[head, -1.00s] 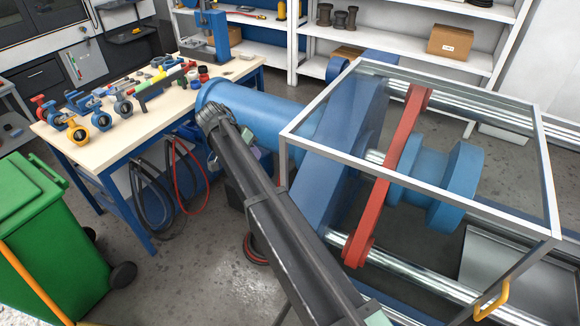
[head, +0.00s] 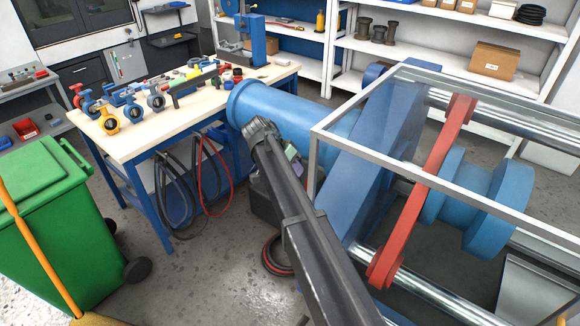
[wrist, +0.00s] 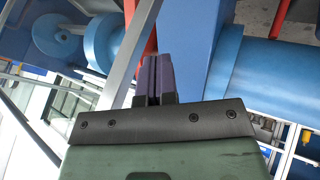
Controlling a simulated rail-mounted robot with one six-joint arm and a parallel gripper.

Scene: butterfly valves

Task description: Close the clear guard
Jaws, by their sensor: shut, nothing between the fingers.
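The clear guard (head: 434,176) is a pale metal frame with see-through panels over the blue machine at the right of the head view. Its right part runs out of the picture, and no handle shows now. I cannot tell how far it is open. A pale bar of its frame (wrist: 138,58) crosses the wrist view, just left of my gripper. My gripper (wrist: 153,78) has dark purple fingers, shut together and empty. In the head view it is mostly hidden behind my dark arm. Contact with the guard cannot be told.
Inside the machine are a red link (head: 424,190), blue round parts (head: 497,207) and shiny rods. A blue cylinder (head: 290,110) lies left of the guard. A workbench (head: 180,115) with several valves stands at left, a green bin (head: 50,215) in front.

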